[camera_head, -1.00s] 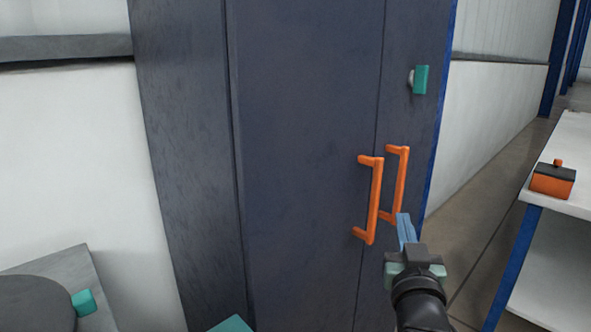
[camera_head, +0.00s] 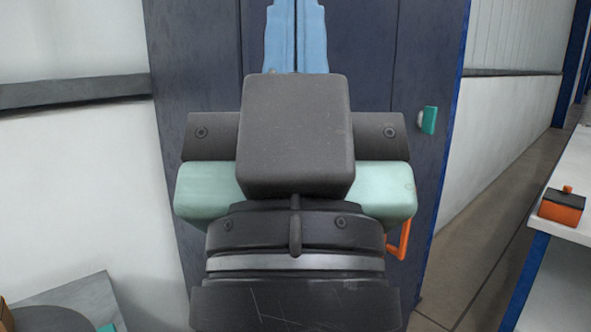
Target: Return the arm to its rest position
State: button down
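My gripper (camera_head: 297,20) is large in the middle of the head view, close to the camera and pointing up. Its two light-blue fingers lie side by side with no clear gap between them, and nothing shows held in them. The fingertips reach the top edge of the picture. My gripper's body and wrist hide much of the dark cabinet (camera_head: 200,60) behind.
One orange handle (camera_head: 404,242) of the cabinet shows partly beside my wrist. A green box (camera_head: 429,120) is on the cabinet's right side. A white table (camera_head: 580,165) with an orange-and-black box (camera_head: 562,207) stands right. A grey round thing (camera_head: 45,318) is at lower left.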

notch_tip(320, 180, up, 16)
jog(key=p, duration=1.4)
jog(key=shift+r, duration=0.15)
jog(key=shift+a, duration=0.1)
